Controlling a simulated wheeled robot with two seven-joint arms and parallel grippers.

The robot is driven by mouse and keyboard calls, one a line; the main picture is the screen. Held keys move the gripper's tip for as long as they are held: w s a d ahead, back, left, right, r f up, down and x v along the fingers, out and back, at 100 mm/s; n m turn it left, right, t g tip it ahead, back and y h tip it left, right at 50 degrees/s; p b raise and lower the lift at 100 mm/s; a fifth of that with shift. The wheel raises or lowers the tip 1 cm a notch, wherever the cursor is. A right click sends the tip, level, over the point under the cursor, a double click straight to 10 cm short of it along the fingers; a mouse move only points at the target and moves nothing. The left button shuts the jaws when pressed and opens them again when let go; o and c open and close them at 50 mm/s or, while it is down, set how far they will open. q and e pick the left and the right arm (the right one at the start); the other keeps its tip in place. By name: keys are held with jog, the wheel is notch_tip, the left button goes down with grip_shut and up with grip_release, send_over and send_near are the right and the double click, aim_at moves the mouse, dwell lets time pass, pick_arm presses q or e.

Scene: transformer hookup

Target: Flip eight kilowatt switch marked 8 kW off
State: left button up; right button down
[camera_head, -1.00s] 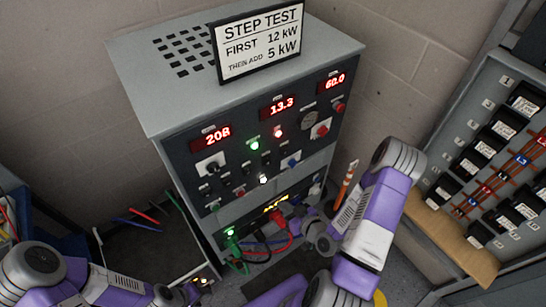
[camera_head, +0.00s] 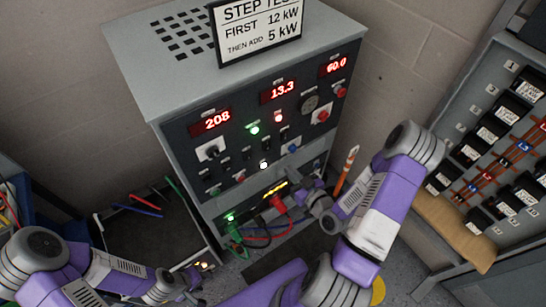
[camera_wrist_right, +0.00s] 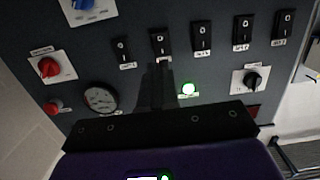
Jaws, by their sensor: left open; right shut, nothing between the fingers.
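The grey test cabinet (camera_head: 180,85) has a dark front panel with several black rocker switches; they show as a row in the right wrist view (camera_wrist_right: 202,37). Their small labels are too blurred for me to pick out the 8 kW switch (camera_wrist_right: 160,42) with certainty. My right gripper (camera_wrist_right: 163,72) is shut and empty, its fingertips in front of the panel just below the second switch from the left. I cannot tell whether they touch. In the head view its fingers are largely hidden against the panel. My left gripper (camera_head: 198,275) is open, low and left of the cabinet.
A green lamp (camera_wrist_right: 189,89), a gauge (camera_wrist_right: 100,98), a red knob (camera_wrist_right: 48,67) and a black knob (camera_wrist_right: 253,79) surround the switches. Coloured cables (camera_head: 265,232) plug in low on the cabinet. A breaker rack (camera_head: 490,140) stands at the right.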

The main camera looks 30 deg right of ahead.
jog(key=b, duration=0.6)
send_near(268, 149)
jog(key=w, duration=0.2)
jog(key=w+p, duration=0.1)
jog(key=w, duration=0.2)
jog(key=shift+w+a+f, duration=0.15)
jog(key=shift+a, duration=0.05)
jog(key=shift+w+f, duration=0.1)
jog(key=shift+w, duration=0.7)
pick_arm(q)
notch_tip(268, 149, down, 6)
